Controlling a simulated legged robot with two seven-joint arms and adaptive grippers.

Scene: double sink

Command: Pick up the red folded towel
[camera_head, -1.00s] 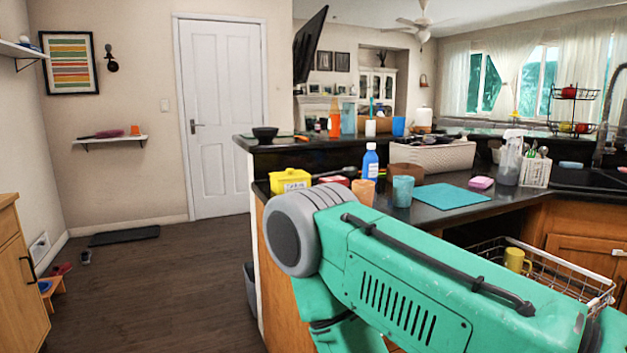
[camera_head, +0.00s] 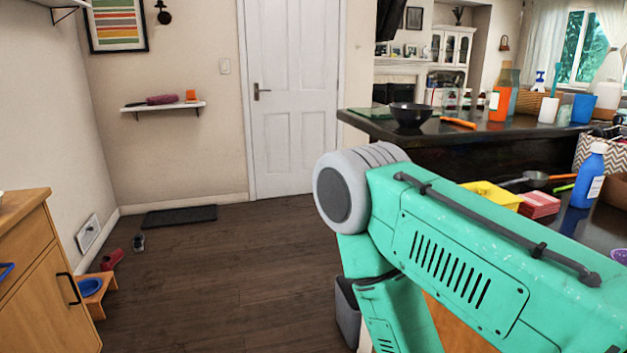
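A red, layered, flat-looking bundle (camera_head: 539,204) that looks like the red folded towel lies on the dark lower counter at the right. It is beside a yellow container (camera_head: 493,194) and close to the blue bottle (camera_head: 589,176). Part of the counter in front of it is hidden by my green and grey body part, which fills the lower right. Neither of my grippers is in view, so nothing shows of what they hold.
A raised dark counter (camera_head: 470,129) carries a black bowl (camera_head: 410,115) and several bottles and cups. A grey bin (camera_head: 348,311) stands on the floor beside the counter. A wooden cabinet (camera_head: 45,280) is at the left. The wooden floor (camera_head: 215,280) between is mostly open.

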